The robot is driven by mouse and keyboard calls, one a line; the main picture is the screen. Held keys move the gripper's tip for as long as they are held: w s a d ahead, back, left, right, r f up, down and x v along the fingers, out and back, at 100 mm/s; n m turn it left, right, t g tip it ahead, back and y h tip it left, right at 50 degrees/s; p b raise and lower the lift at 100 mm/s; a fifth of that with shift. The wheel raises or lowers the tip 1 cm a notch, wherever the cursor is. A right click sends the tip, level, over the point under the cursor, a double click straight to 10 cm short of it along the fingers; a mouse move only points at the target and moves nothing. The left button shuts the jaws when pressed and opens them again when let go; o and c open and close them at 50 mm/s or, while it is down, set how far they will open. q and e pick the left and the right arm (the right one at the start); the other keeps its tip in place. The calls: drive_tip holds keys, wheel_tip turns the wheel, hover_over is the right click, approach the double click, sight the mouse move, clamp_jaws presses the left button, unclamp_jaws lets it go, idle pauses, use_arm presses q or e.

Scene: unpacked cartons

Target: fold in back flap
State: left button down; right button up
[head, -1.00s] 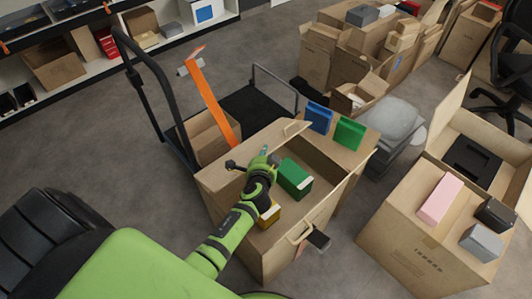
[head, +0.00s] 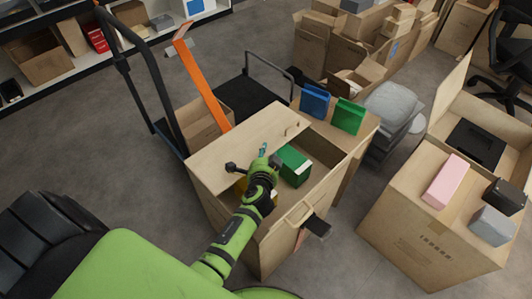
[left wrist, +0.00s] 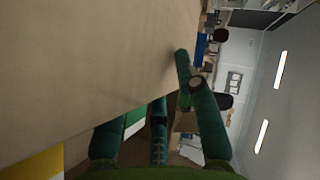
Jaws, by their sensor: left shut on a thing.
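The open carton (head: 228,232) stands in front of me in the head view. Its back flap (head: 235,150), with a hand slot near one end, slants inward over part of the opening. My left gripper (head: 263,150) is at the flap's inner edge, shut on it. In the left wrist view the flap (left wrist: 85,60) fills the left side, close beside the gripper's fingers (left wrist: 160,120). Inside the carton are a green box (head: 293,165) and a yellow box (head: 242,187), partly hidden by my arm. My right gripper is not in view.
A dark block (head: 317,227) is by the near flap. Another carton (head: 415,225) stands right.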

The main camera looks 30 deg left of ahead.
use_arm(q)
drive_tip(key=shift+s+a+f, duration=0.15)
drive_tip(key=shift+a+f, duration=0.15)
drive_tip(key=shift+f, duration=0.15)
drive_tip(key=c, duration=1.3)
unclamp_jaws()
drive_tip(key=shift+w+r, duration=0.15)
drive_tip(key=shift+r, duration=2.35)
drive_tip(key=shift+w+r, duration=0.15)
drive_tip(key=shift+r, duration=2.35)
